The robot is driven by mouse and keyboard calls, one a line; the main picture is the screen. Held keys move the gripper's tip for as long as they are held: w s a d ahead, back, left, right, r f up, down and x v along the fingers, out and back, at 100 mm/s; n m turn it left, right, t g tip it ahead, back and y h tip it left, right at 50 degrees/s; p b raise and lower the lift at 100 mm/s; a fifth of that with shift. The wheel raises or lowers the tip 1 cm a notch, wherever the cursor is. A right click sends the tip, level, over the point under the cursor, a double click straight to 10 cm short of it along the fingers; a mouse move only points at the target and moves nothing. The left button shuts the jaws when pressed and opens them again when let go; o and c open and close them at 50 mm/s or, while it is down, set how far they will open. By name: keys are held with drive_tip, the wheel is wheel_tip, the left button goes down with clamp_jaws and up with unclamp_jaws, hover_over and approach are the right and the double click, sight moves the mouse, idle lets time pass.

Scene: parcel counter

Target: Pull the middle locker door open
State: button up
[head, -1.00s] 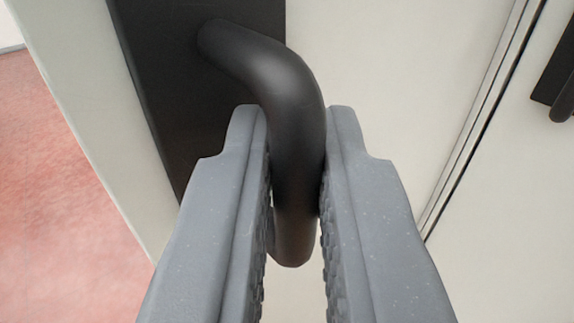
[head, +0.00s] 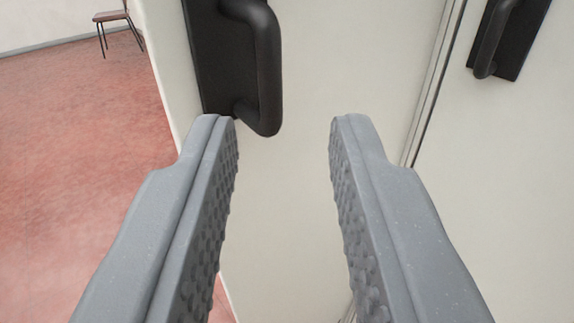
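A pale locker door (head: 330,60) fills the middle of the view. It bears a black bent-bar handle (head: 268,75) on a dark plate at its upper left. My gripper (head: 282,120) is open and empty, its two grey ridged fingers wide apart. I cannot tell from this view which door is the middle one, or how far this one stands open.
To the right, past a narrow seam, is another pale door (head: 500,170) with its own black handle (head: 493,42). Reddish floor (head: 80,140) lies open to the left, beyond the door's left edge. A chair (head: 115,22) stands far off at the upper left.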

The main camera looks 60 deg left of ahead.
drive_tip(key=v, duration=0.6)
idle(0.3)
